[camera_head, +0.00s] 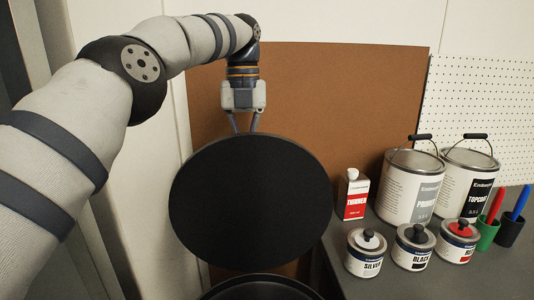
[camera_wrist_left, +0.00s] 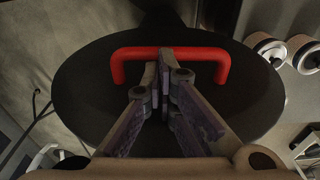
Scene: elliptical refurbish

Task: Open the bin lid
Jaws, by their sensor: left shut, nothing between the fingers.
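The round black bin lid (camera_head: 250,200) is tilted steeply up above the bin (camera_head: 262,285), whose dark rim shows at the bottom of the head view. The face toward my head is plain. In the left wrist view, the lid (camera_wrist_left: 80,95) carries a red bar handle (camera_wrist_left: 130,55) on its other face. My left gripper (camera_head: 244,130) is at the lid's upper edge in the head view, its tips partly hidden behind it. In the wrist view its closed fingers (camera_wrist_left: 164,62) overlap the middle of the handle, holding nothing. Contact is unclear. My right gripper is out of view.
A grey counter (camera_head: 400,275) stands at right with a thinner carton (camera_head: 355,196), two large paint cans (camera_head: 408,190), several small tins (camera_head: 365,255) and pen cups (camera_head: 487,232). A brown board (camera_head: 340,100) stands behind the lid.

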